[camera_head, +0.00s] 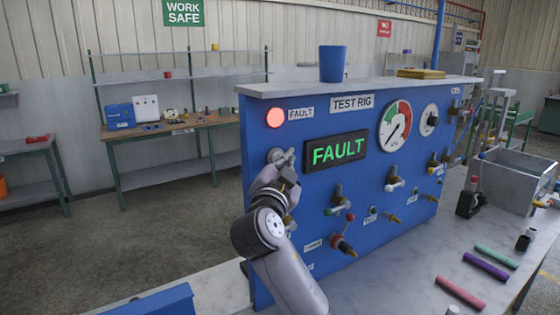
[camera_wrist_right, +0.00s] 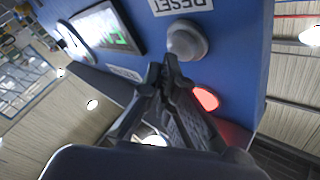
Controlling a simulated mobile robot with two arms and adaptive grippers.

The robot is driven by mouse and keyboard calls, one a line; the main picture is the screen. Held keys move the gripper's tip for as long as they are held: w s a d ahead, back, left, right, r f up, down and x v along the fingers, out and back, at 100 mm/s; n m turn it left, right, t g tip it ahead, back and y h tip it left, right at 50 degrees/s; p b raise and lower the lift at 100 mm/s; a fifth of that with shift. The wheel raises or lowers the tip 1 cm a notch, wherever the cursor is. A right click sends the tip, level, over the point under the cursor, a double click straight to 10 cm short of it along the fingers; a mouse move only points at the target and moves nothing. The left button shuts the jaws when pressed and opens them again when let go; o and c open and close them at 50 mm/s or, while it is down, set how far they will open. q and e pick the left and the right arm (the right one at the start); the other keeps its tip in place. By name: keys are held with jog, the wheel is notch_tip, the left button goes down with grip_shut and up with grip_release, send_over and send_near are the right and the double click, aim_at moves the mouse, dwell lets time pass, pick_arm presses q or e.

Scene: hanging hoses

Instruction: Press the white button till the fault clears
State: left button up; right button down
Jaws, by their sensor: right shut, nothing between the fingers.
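The blue test rig panel (camera_head: 258,104) carries a display (camera_head: 336,151) that reads FAULT in green. A round red lamp (camera_head: 275,117) labelled FAULT glows at its upper left. The pale white button (camera_head: 274,155) is below the lamp, partly covered by my right gripper (camera_head: 288,157). In the right wrist view the button (camera_wrist_right: 185,40) stands beside a RESET label (camera_wrist_right: 182,5). My right gripper (camera_wrist_right: 168,64) is shut and empty, its tips at the button's edge; I cannot tell whether they touch it. My left gripper is out of view.
Valves and a gauge (camera_head: 395,125) cover the panel to the right of the display. A blue cup (camera_head: 332,64) stands on the rig's top. Coloured tubes (camera_head: 485,265) lie on the bench at the right. A metal bin (camera_head: 520,180) stands behind them.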

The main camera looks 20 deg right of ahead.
jog(key=shift+w+a, duration=0.1)
jog(key=shift+w, duration=0.3)
dwell(0.3)
jog(key=shift+s+b, duration=0.1)
jog(key=shift+b, duration=0.2)
dwell(0.6)
jog(key=shift+s, duration=0.8)
jog(key=shift+f, duration=0.1)
jog(key=s, duration=0.2)
jog(key=s+d+b, duration=0.1)
jog(key=s, duration=0.2)
dwell(0.4)
